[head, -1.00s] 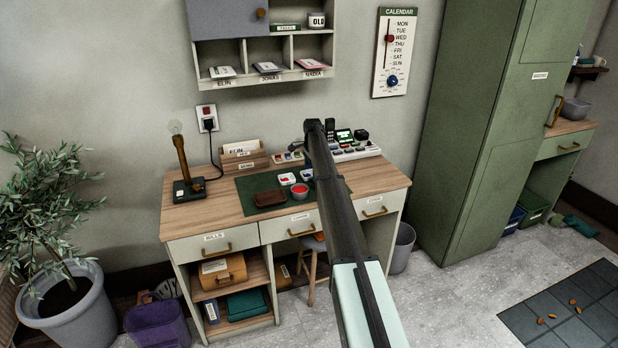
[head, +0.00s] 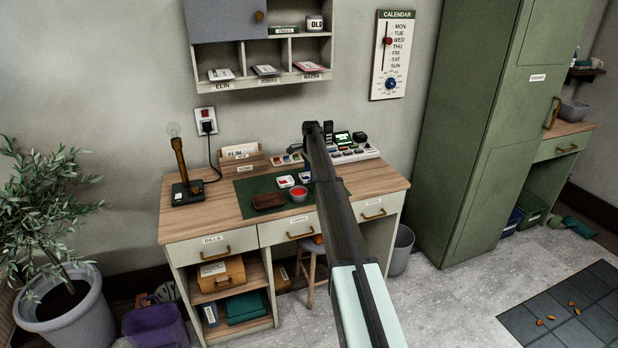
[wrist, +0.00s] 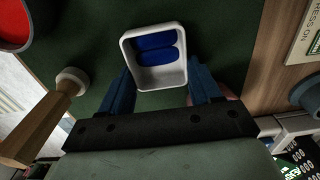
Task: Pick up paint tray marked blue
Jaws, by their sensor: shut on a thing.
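The paint tray (wrist: 163,76) is a small white open tray with blue paint in two rounded parts. It sits between the two blue fingers of my gripper (wrist: 162,92) in the wrist view, over the green mat (wrist: 95,55). My gripper is shut on this tray. Whether the tray is clear of the mat I cannot tell.
A round red-topped tin (head: 298,192) and a brown wallet-like case (head: 268,201) lie on the mat. A wooden stamp-like object (wrist: 45,115) is close on the left in the wrist view. A keyed device (head: 352,153) stands behind. The desk's left front (head: 205,222) is clear.

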